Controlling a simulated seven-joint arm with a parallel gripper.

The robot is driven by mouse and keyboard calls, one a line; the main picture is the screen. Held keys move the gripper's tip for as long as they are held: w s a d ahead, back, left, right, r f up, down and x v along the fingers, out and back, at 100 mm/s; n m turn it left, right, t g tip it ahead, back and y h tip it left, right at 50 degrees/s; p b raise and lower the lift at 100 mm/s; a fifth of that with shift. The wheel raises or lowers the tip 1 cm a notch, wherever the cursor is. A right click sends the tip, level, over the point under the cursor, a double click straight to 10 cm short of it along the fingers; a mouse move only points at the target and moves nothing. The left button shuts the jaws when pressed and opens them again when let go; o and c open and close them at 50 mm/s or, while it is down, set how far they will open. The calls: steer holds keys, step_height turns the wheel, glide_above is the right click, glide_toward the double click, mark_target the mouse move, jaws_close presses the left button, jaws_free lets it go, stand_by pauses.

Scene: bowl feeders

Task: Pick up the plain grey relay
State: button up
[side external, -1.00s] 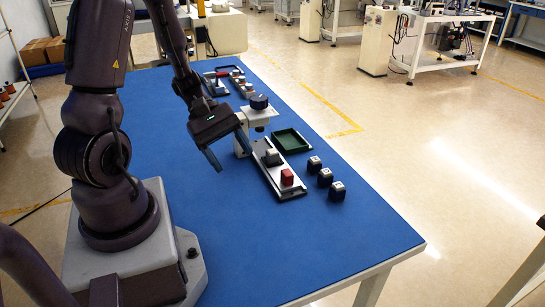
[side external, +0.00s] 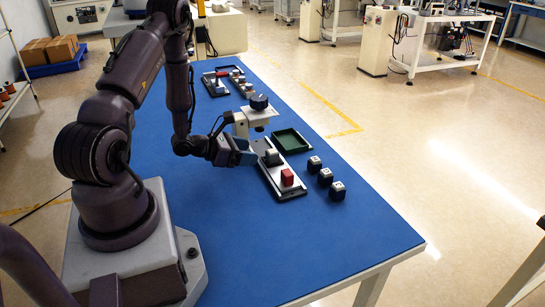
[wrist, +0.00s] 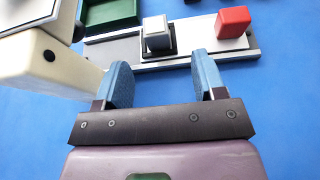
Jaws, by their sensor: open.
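The plain grey relay (wrist: 156,31) stands in a black socket on a light metal plate (wrist: 185,47) in the wrist view. My gripper (wrist: 163,77) is open and empty. Its blue fingers point towards the plate, with the grey relay ahead of the gap between them and apart from both.
A white stand with a dark knob (side external: 259,103) rises close beside my gripper; its pale body (wrist: 45,65) is near the left finger. A green tray (side external: 289,141) lies behind the plate. The blue front table area is clear.

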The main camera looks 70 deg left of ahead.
mark_target(267, 152)
steer(key=shift+a+x, duration=0.15)
steer(key=shift+x, duration=1.55)
steer(key=shift+a+x, duration=0.1)
steer(key=shift+x, duration=1.6)
steer(key=c, duration=1)
